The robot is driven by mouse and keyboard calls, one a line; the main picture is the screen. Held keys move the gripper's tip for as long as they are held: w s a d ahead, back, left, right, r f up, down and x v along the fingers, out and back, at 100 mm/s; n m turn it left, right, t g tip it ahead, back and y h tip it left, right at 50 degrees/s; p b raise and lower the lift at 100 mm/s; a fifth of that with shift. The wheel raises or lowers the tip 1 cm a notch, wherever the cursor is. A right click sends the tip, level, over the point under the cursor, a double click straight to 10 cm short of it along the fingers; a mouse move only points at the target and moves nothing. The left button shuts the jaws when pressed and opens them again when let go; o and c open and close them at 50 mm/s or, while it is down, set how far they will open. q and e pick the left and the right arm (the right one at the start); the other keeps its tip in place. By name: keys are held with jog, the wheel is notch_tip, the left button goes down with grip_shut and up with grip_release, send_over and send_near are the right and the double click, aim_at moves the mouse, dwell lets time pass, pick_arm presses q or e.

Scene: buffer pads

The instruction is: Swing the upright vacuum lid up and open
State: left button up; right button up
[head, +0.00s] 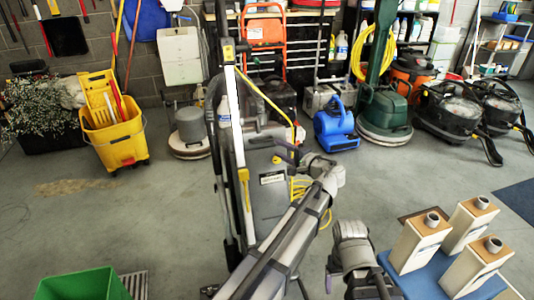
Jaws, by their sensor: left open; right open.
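The upright vacuum (268,205) stands in the middle of the head view, with a grey body, a white label and a tall handle pole (233,100) rising on its left. A yellow cable loops past its top and more yellow cable hangs at its right side. The lid appears closed against the body; its edge is hard to make out. My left gripper (281,153) is open at the upper right of the vacuum body, close to it; contact cannot be told. My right gripper (355,286) is low in the view, open and empty, right of the vacuum and apart from it.
A green bin (85,284) is at lower left. A yellow mop bucket (115,140), blue blower (335,128) and floor machines line the back. Floor left of the vacuum is clear.

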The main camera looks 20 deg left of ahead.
pick_arm(q)
jog(key=shift+w+r, duration=0.1)
jog(key=b+x, duration=0.1)
jog(key=x, duration=0.6)
jog(key=shift+w+a, duration=0.15)
jog(key=shift+a, duration=0.15)
jog(key=shift+c, duration=0.3)
grip_shut()
dwell(0.9)
